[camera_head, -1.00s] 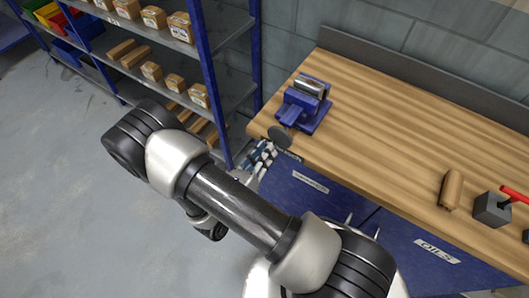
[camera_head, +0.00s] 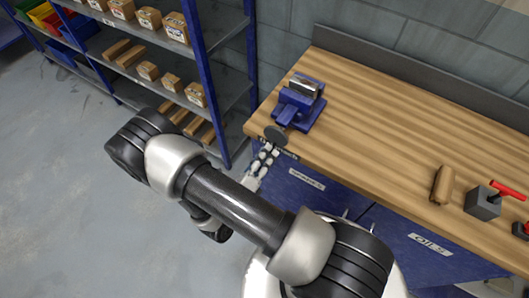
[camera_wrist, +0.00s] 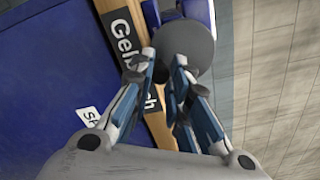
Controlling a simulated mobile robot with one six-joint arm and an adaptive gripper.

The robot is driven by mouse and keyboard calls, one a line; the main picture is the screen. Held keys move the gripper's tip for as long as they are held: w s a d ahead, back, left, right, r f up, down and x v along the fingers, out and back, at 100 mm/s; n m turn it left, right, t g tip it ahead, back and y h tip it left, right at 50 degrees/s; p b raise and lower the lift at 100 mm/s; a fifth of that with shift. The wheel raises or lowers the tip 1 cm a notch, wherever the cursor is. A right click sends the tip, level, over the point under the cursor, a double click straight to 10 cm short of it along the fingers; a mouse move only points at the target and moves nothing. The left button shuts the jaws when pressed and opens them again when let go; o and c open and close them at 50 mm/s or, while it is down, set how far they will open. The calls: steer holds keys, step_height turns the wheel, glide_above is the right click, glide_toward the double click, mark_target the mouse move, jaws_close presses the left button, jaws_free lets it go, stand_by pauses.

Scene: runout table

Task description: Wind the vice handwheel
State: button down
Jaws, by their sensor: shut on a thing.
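The blue vice (camera_head: 298,103) stands on the left end of the wooden workbench (camera_head: 400,130). Its round dark grey handwheel (camera_head: 275,135) sticks out past the front edge of the bench. In the wrist view the handwheel (camera_wrist: 187,46) is a grey disc at the top, with blue vice body (camera_wrist: 200,10) behind it. My gripper (camera_wrist: 163,68) is at the lower edge of the disc, its fingers closed in on the rim or something at it. In the head view my gripper (camera_head: 268,158) is just below the wheel. The exact contact point is partly hidden by the fingers.
A blue shelf rack (camera_head: 200,75) with boxes stands left of the bench. Blue drawers (camera_head: 310,185) lie under the bench top. The middle bench top is clear.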

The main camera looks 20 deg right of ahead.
steer(key=n, duration=0.2)
steer(key=n+p, duration=0.1)
steer(key=shift+s+d+r, duration=0.15)
steer(key=shift+s+d, duration=0.1)
steer(key=shift+s, duration=0.1)
steer(key=n, duration=0.1)
steer(key=n+p, duration=0.1)
steer(key=shift+s+d+r+n, duration=0.15)
steer(key=shift+s+r+n, duration=0.05)
steer(key=shift+r+n, duration=0.1)
steer(key=shift+s+d+n, duration=0.1)
steer(key=shift+n, duration=0.5)
steer(key=shift+s+d+r+n+p, duration=0.1)
steer(key=shift+n+p, duration=0.1)
steer(key=shift+n, duration=0.35)
steer(key=shift+s+r+n+p, duration=0.1)
steer(key=shift+n+p, duration=0.05)
steer(key=shift+n, duration=0.45)
steer(key=shift+s+d+r+n+p, duration=0.1)
steer(key=shift+n+p, duration=0.1)
steer(key=shift+n, duration=0.35)
